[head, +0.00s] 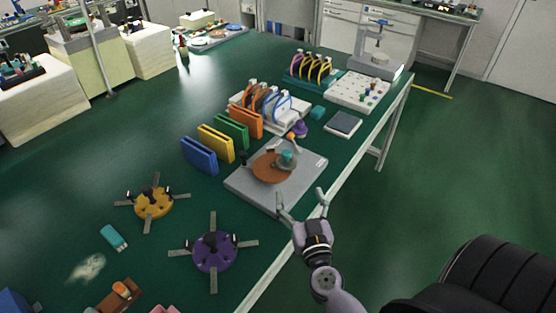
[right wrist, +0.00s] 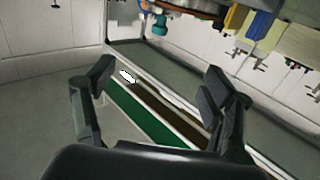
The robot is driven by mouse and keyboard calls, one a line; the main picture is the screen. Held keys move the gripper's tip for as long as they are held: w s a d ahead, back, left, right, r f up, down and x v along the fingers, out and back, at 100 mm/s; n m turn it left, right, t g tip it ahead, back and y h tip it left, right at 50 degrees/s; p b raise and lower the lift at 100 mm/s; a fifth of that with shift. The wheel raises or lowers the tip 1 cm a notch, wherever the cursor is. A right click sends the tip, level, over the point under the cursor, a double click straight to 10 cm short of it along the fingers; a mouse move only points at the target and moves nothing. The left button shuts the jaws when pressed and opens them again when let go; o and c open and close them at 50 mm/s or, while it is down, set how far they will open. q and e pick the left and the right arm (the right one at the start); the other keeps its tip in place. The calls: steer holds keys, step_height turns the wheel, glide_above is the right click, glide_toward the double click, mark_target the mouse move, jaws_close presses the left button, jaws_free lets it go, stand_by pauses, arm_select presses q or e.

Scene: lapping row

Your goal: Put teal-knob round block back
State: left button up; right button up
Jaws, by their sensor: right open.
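The teal-knob round block (head: 286,161) sits on the right part of a round brown-orange plate (head: 268,173). The plate lies on a flat grey base (head: 240,183) near the table's right edge. A teal knob, likely the same block's, also shows at the top of the right wrist view (right wrist: 160,23). My right gripper (head: 301,196) is open and empty, at the table's edge, in front of the grey base and apart from the block. Its two spread fingers show in the right wrist view (right wrist: 162,80). My left gripper is not in view.
Blue (head: 199,156), yellow (head: 216,143), green and orange upright blocks stand behind the base. A purple-knob piece (head: 299,129), a dark-topped pad (head: 343,123) and a white peg board (head: 357,92) lie beyond. Yellow (head: 153,204) and purple (head: 215,255) armed discs are at front left.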

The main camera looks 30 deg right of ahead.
steer(key=f, duration=0.1)
steer(key=g, duration=0.1)
glide_toward(287, 159)
steer(key=x, duration=0.4)
steer(key=f+x, duration=0.1)
steer(key=x, duration=0.1)
steer(key=shift+x, duration=2.8)
steer(key=shift+r, duration=0.2)
steer(key=shift+s, duration=0.1)
steer(key=shift+c, duration=0.2)
jaws_close()
